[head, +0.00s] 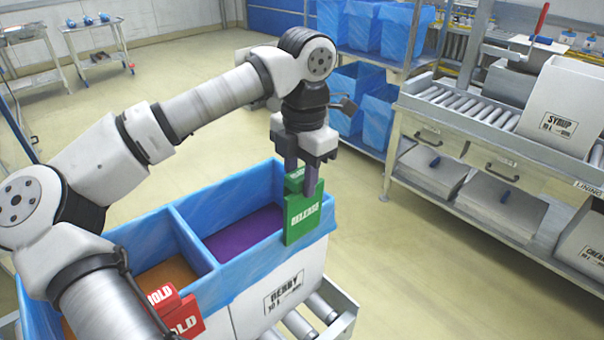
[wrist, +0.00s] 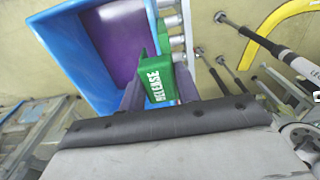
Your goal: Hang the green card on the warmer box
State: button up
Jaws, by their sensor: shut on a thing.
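My gripper (head: 301,182) points down and is shut on the green card (head: 304,222), which reads RELEASE. The card is upright at the front right rim of the box with purple contents (head: 242,232), its larger face outside the wall. I cannot tell whether it rests on the rim. The wrist view also shows the green card (wrist: 155,82) between the fingers beside the blue-lined box (wrist: 75,48). The box with orange-brown contents (head: 166,283) stands to the left, partly hidden by my arm. A red HOLD card (head: 184,318) is at its front rim.
Both boxes have blue liners and stand on rollers (head: 298,324); the purple one's front label looks like BERRY. A roller bench (head: 470,115) with a SYRUP box (head: 562,108) is at the right. Blue-lined bins (head: 378,115) stand behind. Open floor lies between.

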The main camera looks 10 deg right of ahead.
aim_at(301, 211)
jog(key=shift+f+b, duration=3.1)
jog(key=shift+f, duration=1.3)
jog(key=o, duration=0.9)
jog(key=shift+r, duration=0.1)
jog(key=r, duration=1.3)
jog(key=shift+w+d+r, duration=0.2)
jog(key=shift+d+r, duration=0.15)
jog(key=shift+f, duration=0.1)
